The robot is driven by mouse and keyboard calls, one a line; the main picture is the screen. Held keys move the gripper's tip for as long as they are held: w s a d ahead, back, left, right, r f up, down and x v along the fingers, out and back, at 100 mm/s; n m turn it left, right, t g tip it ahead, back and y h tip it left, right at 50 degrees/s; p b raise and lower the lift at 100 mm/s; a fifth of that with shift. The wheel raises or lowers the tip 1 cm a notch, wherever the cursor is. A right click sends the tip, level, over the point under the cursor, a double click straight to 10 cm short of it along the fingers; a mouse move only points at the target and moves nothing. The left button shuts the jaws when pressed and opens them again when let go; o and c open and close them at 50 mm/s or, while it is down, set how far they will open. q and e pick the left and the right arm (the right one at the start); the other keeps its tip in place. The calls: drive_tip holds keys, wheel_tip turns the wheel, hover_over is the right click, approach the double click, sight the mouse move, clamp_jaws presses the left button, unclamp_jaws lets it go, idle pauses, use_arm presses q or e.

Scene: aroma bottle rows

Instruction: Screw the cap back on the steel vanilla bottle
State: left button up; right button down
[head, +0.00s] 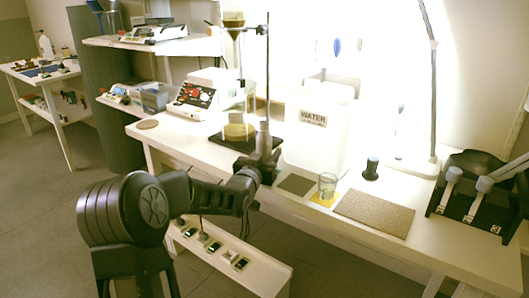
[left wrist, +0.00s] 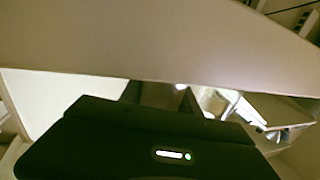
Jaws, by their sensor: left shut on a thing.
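My left gripper (head: 260,163) reaches over the table in the head view, shut on a small grey steel-looking object (head: 264,128) that stands up out of its fingers. It looks like the steel bottle, but it is small and partly hidden by the gripper. I cannot tell whether a cap is on it, and no label is readable. A short dark cylinder (head: 371,168) stands on the table to the right, apart from the gripper; I cannot tell whether it is a cap. The left wrist view shows mostly a pale surface and my dark gripper housing, with no fingertips. My right gripper is not in view.
Behind the gripper are a dark stand base (head: 238,141) with a rod and a large white WATER container (head: 312,143). A glass (head: 327,185), a cork-coloured mat (head: 375,213) and a dark square mat (head: 296,184) lie right. A black rack (head: 470,205) stands at the far right.

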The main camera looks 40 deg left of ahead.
use_arm(q)
clamp_jaws()
drive_tip(key=shift+r, duration=0.15)
